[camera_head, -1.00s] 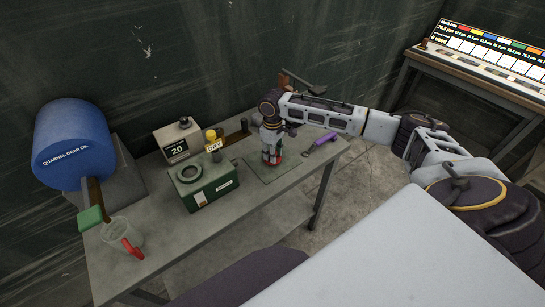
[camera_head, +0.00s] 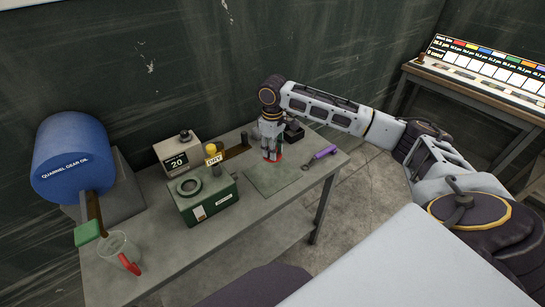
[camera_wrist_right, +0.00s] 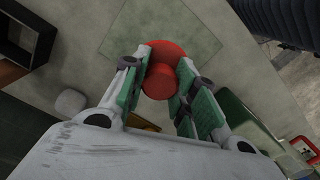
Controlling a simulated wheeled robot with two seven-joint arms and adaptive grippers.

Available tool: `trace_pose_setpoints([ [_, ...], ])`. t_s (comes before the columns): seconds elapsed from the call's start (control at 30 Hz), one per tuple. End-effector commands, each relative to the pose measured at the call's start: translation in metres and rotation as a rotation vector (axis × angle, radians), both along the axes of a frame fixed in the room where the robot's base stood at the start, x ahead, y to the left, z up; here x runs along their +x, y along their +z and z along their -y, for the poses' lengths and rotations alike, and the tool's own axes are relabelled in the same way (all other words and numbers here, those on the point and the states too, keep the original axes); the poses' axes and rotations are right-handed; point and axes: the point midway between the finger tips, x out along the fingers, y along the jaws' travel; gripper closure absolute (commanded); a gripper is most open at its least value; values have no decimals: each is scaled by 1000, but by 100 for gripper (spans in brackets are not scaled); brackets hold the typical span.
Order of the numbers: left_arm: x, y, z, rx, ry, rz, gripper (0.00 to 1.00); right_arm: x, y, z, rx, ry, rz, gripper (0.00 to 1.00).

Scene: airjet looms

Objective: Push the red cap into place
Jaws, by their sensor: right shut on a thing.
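The red cap (camera_wrist_right: 163,78) shows in the right wrist view between the green-padded fingers of my right gripper (camera_wrist_right: 172,88). It has a wide round flange and a narrower round part. My right gripper also shows in the head view (camera_head: 271,157), pointing down at the back part of the pale green mat (camera_head: 274,183), with only a little red visible at its tips. The gripper is shut on the cap. I cannot tell whether the cap touches the mat or hangs just above it. My left gripper is out of view.
A green box with a ring on top (camera_head: 222,199), a grey box reading 20 (camera_head: 190,145) and a DRY sign (camera_head: 214,160) stand left of the gripper. A black box (camera_head: 294,133) and purple-handled tool (camera_head: 324,152) lie right. A clear beaker (camera_head: 117,246) stands front left.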

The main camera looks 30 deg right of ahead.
Motion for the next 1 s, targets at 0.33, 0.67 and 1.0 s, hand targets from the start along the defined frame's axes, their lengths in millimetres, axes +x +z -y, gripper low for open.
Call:
trace_pose_setpoints([
  [0.33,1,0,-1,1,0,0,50,0,12,0,0,1,1,95],
  [0.67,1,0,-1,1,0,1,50,0,11,0,0,1,1,77],
  [1.0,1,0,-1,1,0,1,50,0,11,0,0,1,1,95],
])
